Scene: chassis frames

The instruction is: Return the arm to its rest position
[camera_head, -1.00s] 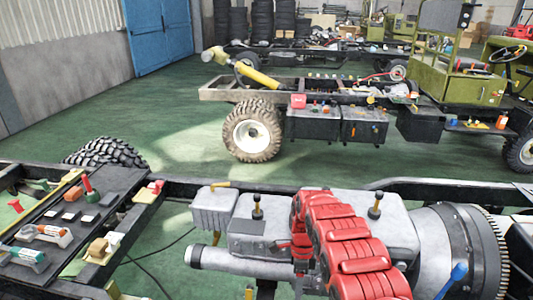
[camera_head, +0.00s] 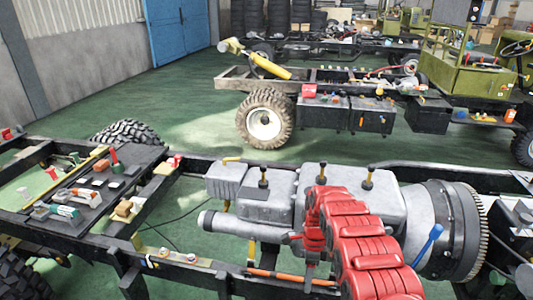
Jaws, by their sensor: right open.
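My right arm, red and segmented, rises from the bottom edge right of centre and bends down at its far end. Its gripper (camera_head: 310,277) hangs small and partly hidden at the near side of the grey engine (camera_head: 285,215), above or beside the near chassis rail. It is open, and I see nothing held in it. I cannot tell whether it touches the rail or the orange rod (camera_head: 275,274) near it. My left arm and gripper are out of view.
The near chassis frame (camera_head: 190,272) spans the foreground, with a black tray (camera_head: 110,195) of small parts at left. A blue-handled tool (camera_head: 427,245) stands by the toothed flywheel (camera_head: 470,235). A second chassis with a wheel (camera_head: 265,118) stands behind. Green floor between them is clear.

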